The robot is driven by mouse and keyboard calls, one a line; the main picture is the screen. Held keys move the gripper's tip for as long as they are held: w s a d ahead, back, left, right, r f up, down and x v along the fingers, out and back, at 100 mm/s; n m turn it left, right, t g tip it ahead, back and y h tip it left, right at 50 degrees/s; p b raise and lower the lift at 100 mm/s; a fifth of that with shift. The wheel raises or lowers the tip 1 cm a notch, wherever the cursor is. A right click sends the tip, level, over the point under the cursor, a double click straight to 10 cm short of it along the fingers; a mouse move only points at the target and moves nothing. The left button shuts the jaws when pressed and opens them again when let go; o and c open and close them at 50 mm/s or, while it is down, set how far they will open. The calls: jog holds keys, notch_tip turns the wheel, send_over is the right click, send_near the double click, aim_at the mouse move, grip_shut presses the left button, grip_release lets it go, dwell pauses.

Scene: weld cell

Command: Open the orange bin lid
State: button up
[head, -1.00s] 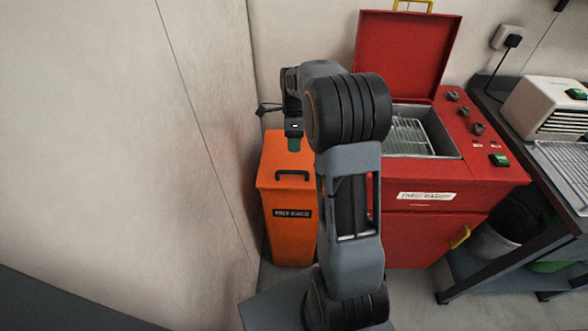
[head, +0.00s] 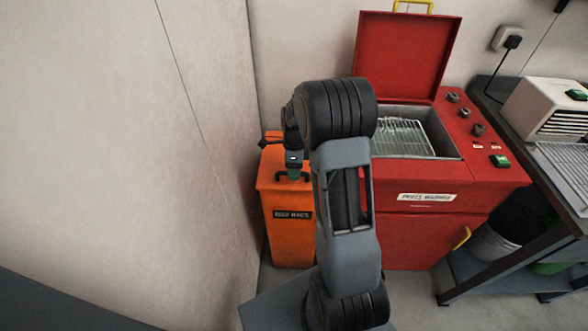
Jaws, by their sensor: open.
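The orange bin (head: 291,237) stands on the floor against the left side of the red machine. Its lid (head: 269,182) lies flat and closed, with a dark handle (head: 281,177) near the front edge and a dark label (head: 293,215) on the front face below. My gripper (head: 293,174) is over the lid, its tip close to the handle. It partly hides the handle, and I cannot tell whether it touches it. The jaws are open with nothing seen in them. My arm covers the right part of the bin.
The red machine (head: 425,232) stands right of the bin, its own lid (head: 407,53) raised and a wire rack (head: 405,138) inside. A wall is close on the bin's left. A dark bench with a white appliance (head: 545,110) is at the far right.

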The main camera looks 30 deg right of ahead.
jog(key=shift+c, duration=0.2)
grip_shut()
